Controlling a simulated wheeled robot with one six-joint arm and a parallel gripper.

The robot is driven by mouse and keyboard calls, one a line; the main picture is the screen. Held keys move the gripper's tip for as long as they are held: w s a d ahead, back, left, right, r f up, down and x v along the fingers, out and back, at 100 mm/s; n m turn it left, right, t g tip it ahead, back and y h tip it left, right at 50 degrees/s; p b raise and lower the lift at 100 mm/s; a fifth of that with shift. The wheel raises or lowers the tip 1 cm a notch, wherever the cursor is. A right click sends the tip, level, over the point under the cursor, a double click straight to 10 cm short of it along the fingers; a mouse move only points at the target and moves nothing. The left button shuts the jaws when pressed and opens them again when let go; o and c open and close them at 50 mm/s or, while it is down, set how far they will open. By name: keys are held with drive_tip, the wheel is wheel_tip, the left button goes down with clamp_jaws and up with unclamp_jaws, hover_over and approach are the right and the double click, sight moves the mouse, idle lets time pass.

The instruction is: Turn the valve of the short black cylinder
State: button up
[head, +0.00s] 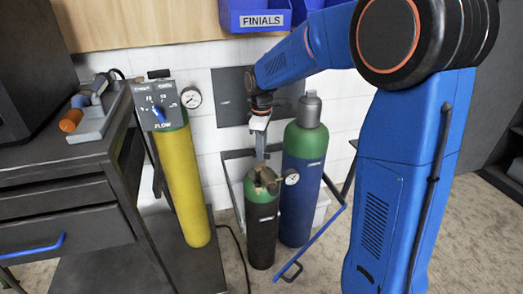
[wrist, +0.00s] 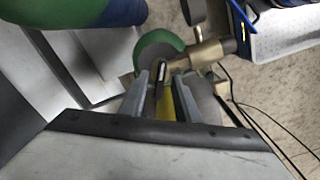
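The short black cylinder (head: 262,232) stands upright on the floor, with a green shoulder and a brass valve (head: 265,183) on top. My gripper (head: 260,155) points down just above this valve. In the wrist view, my two fingers (wrist: 165,85) are apart. A dark narrow piece and a yellow patch show in the gap between them. The cylinder's green shoulder (wrist: 158,46) and a brass fitting (wrist: 207,54) lie just beyond the fingertips. I cannot tell whether the fingers touch the valve.
A taller blue cylinder with a green top (head: 303,180) stands close on the right, with a gauge (head: 291,176) between. A yellow cylinder (head: 183,185) with a FLOW panel (head: 160,105) stands left. A cart with a blue handle (head: 318,240) surrounds the right side. A dark cabinet (head: 60,200) is at left.

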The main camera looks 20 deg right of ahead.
drive_tip(key=shift+f, duration=0.1)
clamp_jaws()
